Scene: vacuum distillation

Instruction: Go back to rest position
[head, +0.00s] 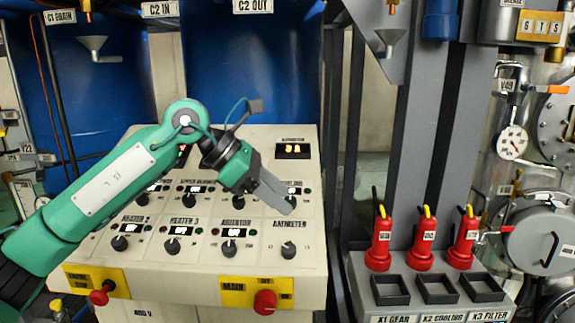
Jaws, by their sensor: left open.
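My left gripper (280,196) is in front of the beige control panel (222,265), near its right-hand knobs. The green left arm comes in from the left edge and covers part of the panel's left side. The jaws point down and to the right, and no object shows between them. My right gripper is not in view.
Red stop knobs (265,302) sit on yellow plates low on the panel. Three red bottle-like items (421,240) stand on a grey stand (405,311) at right, behind dark square trays. Blue tanks (248,70) rise behind the panel. Metal vessels with a gauge (512,142) fill the far right.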

